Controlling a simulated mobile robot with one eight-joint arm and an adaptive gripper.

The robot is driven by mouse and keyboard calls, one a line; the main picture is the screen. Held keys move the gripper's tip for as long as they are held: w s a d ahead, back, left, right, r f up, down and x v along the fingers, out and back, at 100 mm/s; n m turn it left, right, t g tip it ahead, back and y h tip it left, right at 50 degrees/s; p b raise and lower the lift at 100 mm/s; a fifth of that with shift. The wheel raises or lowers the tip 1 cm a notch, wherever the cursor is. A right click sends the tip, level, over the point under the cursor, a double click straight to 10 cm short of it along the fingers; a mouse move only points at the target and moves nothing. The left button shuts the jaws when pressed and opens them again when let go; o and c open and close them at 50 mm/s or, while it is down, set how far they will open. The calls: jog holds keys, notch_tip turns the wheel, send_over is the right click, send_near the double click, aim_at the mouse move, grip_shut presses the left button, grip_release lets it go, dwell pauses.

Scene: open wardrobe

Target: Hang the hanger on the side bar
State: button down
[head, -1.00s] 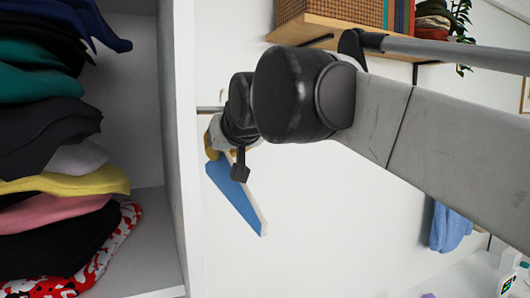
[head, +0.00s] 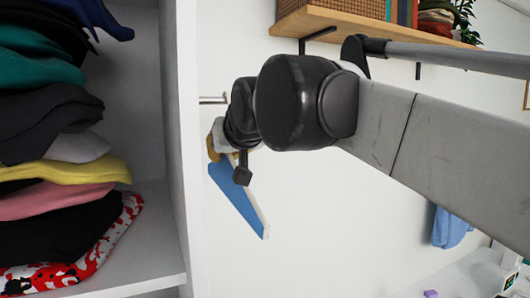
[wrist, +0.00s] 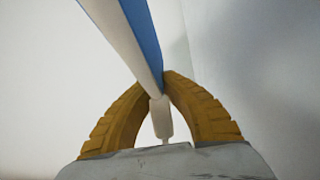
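My gripper (head: 213,150) has yellow fingers, and they are closed around the blue-and-white hanger (head: 238,203). In the wrist view, the fingers of my gripper (wrist: 158,88) pinch the white edge of the hanger (wrist: 134,42). The hanger slants down to the right in the head view, and part of it is hidden behind my wrist. A thin metal side bar (head: 212,99) sticks out beside the wardrobe's side panel, a little above my gripper. Its right end is hidden behind my wrist. The hanger is below the bar, and I see no contact between them.
The white wardrobe panel (head: 180,150) stands close to the left of my gripper. Folded clothes (head: 65,173) are stacked on its shelf. A wooden wall shelf (head: 360,23) is above my arm. A blue garment (head: 450,228) hangs at the right. The wall below the hanger is clear.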

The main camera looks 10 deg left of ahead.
jog(key=shift+s+f, duration=0.1)
jog(key=shift+f, duration=0.3)
dwell(0.5)
jog(key=c, duration=1.5)
grip_release()
jog(key=shift+c, duration=0.2)
